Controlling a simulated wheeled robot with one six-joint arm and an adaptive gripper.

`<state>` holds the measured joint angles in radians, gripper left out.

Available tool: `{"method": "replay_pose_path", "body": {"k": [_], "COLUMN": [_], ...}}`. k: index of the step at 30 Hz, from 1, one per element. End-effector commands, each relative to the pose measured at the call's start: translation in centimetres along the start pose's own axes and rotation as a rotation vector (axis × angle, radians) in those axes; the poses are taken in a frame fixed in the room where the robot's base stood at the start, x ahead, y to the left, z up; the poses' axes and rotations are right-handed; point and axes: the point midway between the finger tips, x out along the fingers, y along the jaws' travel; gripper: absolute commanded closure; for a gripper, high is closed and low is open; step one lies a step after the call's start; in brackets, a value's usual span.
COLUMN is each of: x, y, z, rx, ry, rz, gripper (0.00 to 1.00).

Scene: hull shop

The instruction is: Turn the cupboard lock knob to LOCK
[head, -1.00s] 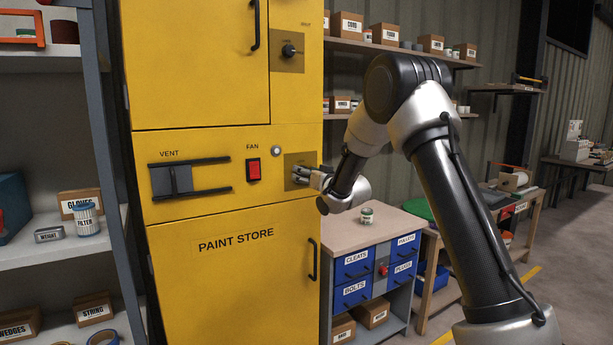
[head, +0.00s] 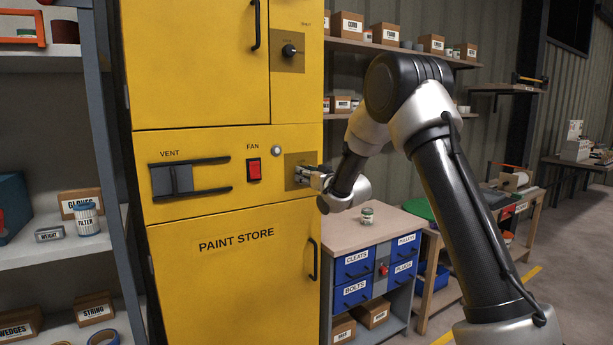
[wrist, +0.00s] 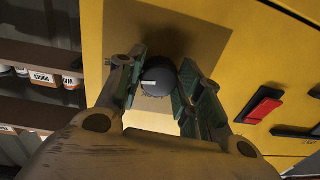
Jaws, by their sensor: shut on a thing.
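The yellow cupboard (head: 235,285) marked PAINT STORE fills the middle of the head view. My gripper (head: 303,173) is at the plate (head: 291,160) on its middle panel, right of the FAN switch. In the wrist view, my gripper (wrist: 163,92) is shut on a dark round knob (wrist: 158,72), one finger on each side. The knob has a small white mark. The knob is mostly hidden by the gripper in the head view, and any LOCK lettering is too small to read. Another black knob (head: 289,51) sits on a plate higher up, clear of my gripper.
The red FAN switch (head: 253,171), a round grey button (head: 276,151) and the VENT slider (head: 172,180) are left of my gripper. A workbench with blue drawers (head: 353,267) and a small can (head: 367,216) stands right, below my arm.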

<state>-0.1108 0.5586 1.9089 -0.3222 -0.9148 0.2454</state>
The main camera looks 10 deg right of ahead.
Motion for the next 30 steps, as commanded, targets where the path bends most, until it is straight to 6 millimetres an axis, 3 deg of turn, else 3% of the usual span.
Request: {"method": "replay_pose_path", "body": {"k": [30], "x": [-0.02], "y": [0.25], "z": [-0.28], "rx": [-0.944], "ry": [-0.047], "rz": [0.01], "gripper": [0.88]}}
